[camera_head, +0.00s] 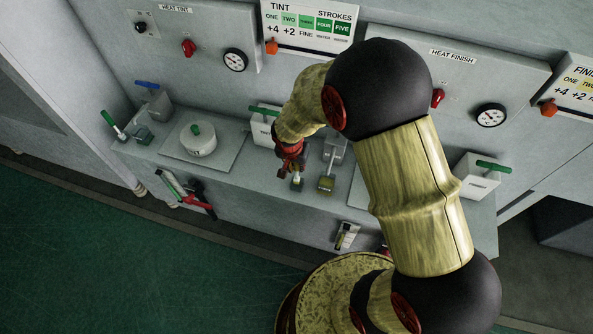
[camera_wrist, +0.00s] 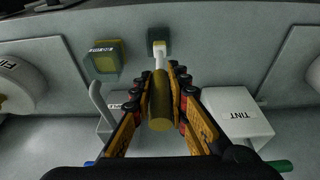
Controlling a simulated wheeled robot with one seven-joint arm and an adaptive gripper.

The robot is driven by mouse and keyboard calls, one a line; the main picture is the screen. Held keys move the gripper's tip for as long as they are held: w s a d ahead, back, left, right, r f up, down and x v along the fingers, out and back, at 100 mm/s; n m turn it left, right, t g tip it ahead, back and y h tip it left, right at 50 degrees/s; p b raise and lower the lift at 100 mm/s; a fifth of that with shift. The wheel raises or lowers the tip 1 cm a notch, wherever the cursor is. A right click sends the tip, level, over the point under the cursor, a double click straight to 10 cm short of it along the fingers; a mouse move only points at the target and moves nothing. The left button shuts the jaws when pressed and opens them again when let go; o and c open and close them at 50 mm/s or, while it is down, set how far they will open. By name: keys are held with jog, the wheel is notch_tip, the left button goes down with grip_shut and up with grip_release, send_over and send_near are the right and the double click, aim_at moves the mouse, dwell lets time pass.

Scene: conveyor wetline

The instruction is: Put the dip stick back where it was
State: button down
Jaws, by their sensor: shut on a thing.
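The dip stick (camera_wrist: 160,108) has an olive-yellow grip and a pale rod. My gripper (camera_wrist: 160,82) is shut around the grip in the wrist view. The rod reaches to a small dark block (camera_wrist: 158,34) on the counter; I cannot tell whether its tip is inside, touching or just above it. In the head view my gripper (camera_head: 291,160) is low over the counter, with a short pale part of the dip stick (camera_head: 297,178) below it at the block (camera_head: 296,187). The grip is mostly hidden there by the fingers.
An olive-topped block (camera_head: 326,184) stands close to the right. The TINT box (camera_wrist: 237,113) is close beside my gripper. A round lidded pot (camera_head: 197,140) sits left on the counter (camera_head: 250,180). A red-handled tool (camera_head: 197,201) hangs on the front face.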

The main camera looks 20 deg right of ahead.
jog(key=shift+s+f+b, duration=0.1)
jog(key=shift+f+b, duration=0.25)
jog(key=shift+f, duration=0.85)
jog(key=shift+f, duration=0.15)
jog(key=c, duration=1.7)
grip_release()
jog(key=shift+c, duration=0.2)
